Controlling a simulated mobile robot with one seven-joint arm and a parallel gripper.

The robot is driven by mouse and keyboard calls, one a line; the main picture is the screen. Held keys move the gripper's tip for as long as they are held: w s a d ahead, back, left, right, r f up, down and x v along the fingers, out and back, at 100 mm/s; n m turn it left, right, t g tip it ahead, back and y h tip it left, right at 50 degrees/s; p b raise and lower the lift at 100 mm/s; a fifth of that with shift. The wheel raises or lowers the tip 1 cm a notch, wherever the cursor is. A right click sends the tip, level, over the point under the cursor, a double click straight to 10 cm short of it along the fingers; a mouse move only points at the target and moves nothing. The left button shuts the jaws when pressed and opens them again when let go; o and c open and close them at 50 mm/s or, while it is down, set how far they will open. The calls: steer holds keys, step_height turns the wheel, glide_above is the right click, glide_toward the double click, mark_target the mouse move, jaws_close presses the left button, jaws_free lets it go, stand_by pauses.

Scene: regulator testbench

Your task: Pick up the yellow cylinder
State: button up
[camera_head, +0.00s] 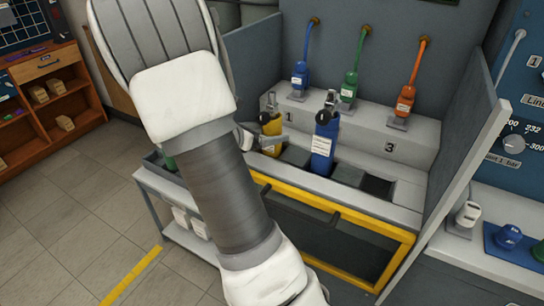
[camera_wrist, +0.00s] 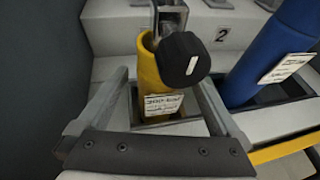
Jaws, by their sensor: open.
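The yellow cylinder (camera_head: 271,126) stands upright in the left socket of the testbench, beside the number 1. In the wrist view the yellow cylinder (camera_wrist: 150,75) has a metal valve with a black knob (camera_wrist: 182,60) on top and a white label low on its front. My gripper (camera_wrist: 162,84) is open, with one finger to the left of the cylinder and one to the right. Gaps show between the fingers and the cylinder. In the head view my arm hides part of the gripper (camera_head: 257,140), which is close to the cylinder.
A blue cylinder (camera_head: 321,148) stands in a socket just right of the yellow one. An empty dark socket (camera_head: 377,187) is further right. Blue, green and orange hose connectors (camera_head: 405,98) stand on the ledge behind. Grey side panels (camera_head: 462,150) flank the bench.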

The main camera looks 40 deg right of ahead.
steer(key=shift+x, duration=1.05)
jaws_close()
steer(key=shift+r, duration=0.15)
